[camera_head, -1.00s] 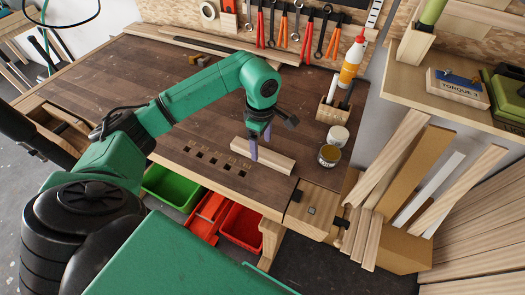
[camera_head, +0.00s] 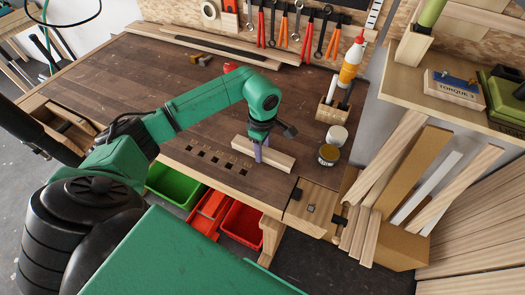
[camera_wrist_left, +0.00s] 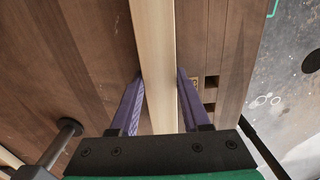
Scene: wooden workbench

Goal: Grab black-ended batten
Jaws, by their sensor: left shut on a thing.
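A short pale wooden batten (camera_head: 279,161) lies on the dark workbench near its front edge, right of a row of square holes. No black end shows on it in either view. My left gripper (camera_head: 259,152) reaches down over its middle, with its purple fingers on both sides. In the left wrist view the batten (camera_wrist_left: 155,50) runs lengthwise between the fingers (camera_wrist_left: 160,85), which are shut on it. The batten appears to rest on the bench top. My right gripper is not in view.
Long strips (camera_head: 220,45) lie along the back. Red and green bins (camera_head: 172,187) sit below the front edge. The bench's left middle is clear.

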